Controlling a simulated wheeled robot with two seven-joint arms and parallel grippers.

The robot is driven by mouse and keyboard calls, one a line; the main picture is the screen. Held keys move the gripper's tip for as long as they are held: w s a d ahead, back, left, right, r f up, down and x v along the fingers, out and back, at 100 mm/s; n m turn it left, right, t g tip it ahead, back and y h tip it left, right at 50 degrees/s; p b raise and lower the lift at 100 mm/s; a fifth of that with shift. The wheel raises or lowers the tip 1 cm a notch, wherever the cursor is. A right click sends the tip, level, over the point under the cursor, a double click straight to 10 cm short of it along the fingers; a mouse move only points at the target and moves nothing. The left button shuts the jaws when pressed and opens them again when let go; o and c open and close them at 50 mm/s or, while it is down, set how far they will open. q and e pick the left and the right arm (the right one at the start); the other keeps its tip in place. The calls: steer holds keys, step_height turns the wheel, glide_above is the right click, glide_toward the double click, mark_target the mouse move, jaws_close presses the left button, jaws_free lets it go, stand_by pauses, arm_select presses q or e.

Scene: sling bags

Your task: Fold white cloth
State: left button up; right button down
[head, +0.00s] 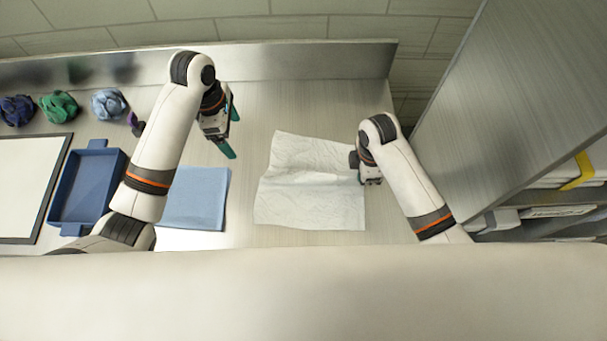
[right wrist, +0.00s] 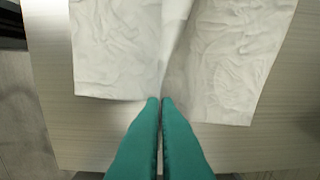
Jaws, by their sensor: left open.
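The white cloth (head: 300,190) lies spread and wrinkled on the table, with a raised crease running across its middle toward its right edge. It also shows in the right wrist view (right wrist: 110,50), where the crease runs down to my fingertips. My right gripper (right wrist: 160,101) has its teal fingers together on the cloth's edge, pinching the crease. In the head view its fingertips are mostly hidden under the wrist at the cloth's right edge. My left gripper (head: 229,131) is open and empty, left of the cloth and apart from it.
A folded blue cloth (head: 197,200) lies left of the white cloth. A blue tray (head: 117,185) and a white board with a dark frame (head: 25,185) are farther left. Dark blue (head: 17,110), green (head: 59,107) and light blue (head: 108,104) crumpled cloths lie behind. A tall grey panel (head: 510,100) stands at right.

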steer(key=c, duration=2)
jaws_free()
steer(key=shift+w, duration=0.1)
steer(key=shift+c, duration=0.2)
steer(key=o, duration=0.5)
steer(key=shift+c, duration=0.2)
steer(key=o, duration=1.3)
steer(key=shift+r, duration=2.75)
steer(key=shift+r, duration=0.1)
